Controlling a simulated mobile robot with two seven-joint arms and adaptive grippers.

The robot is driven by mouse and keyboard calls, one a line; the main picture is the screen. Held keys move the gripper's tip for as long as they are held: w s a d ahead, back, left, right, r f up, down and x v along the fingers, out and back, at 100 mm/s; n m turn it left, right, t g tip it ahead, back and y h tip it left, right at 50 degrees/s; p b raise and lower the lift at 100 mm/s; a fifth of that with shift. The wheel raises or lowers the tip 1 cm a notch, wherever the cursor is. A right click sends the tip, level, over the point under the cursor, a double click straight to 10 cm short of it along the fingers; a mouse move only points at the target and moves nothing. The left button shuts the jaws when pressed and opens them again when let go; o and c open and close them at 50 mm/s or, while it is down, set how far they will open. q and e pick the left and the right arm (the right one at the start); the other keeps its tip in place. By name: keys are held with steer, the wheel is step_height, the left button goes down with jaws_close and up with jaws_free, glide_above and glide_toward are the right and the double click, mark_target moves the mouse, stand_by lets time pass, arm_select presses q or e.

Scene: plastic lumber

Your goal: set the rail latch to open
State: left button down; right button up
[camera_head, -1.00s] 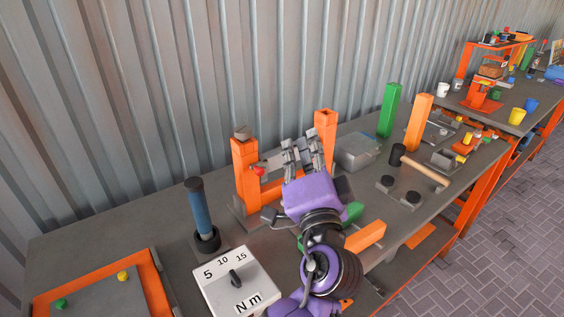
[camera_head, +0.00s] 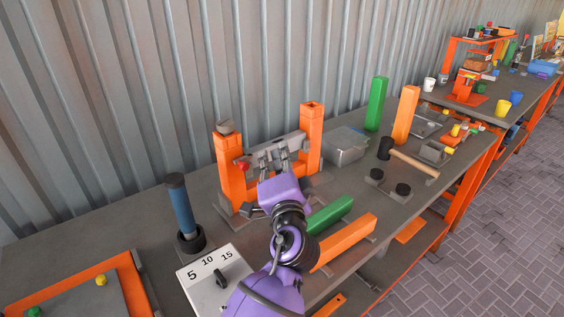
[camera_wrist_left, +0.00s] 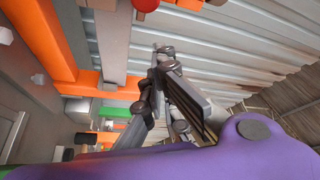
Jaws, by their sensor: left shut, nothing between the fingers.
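An orange frame of two upright posts, left (camera_head: 231,172) and right (camera_head: 311,128), stands on the bench. A grey metal bar (camera_head: 262,158), apparently the rail latch, lies between the posts, with a red knob (camera_head: 242,165) near the left post. The knob also shows at the top of the left wrist view (camera_wrist_left: 146,4). My left gripper (camera_head: 281,161) is shut and empty in front of the bar's middle; its fingers (camera_wrist_left: 165,58) overlap the bar in the head view, and I cannot tell if they touch. My right gripper is not in view.
A torque dial box (camera_head: 203,292) and a blue-handled tool (camera_head: 181,207) stand at the front left. Green (camera_head: 330,214) and orange (camera_head: 345,243) beams lie beside my arm. A grey bin (camera_head: 346,147) and a mallet (camera_head: 410,160) are to the right. A corrugated wall is behind.

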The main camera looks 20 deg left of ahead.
arm_select(q)
steer(key=shift+s+a+f, duration=0.65)
steer(key=shift+s+a, duration=0.25)
steer(key=s+a, duration=0.2)
steer(key=s, duration=0.1)
steer(key=shift+a+p, duration=0.2)
steer(key=shift+p, duration=0.2)
steer(key=shift+r, duration=0.1)
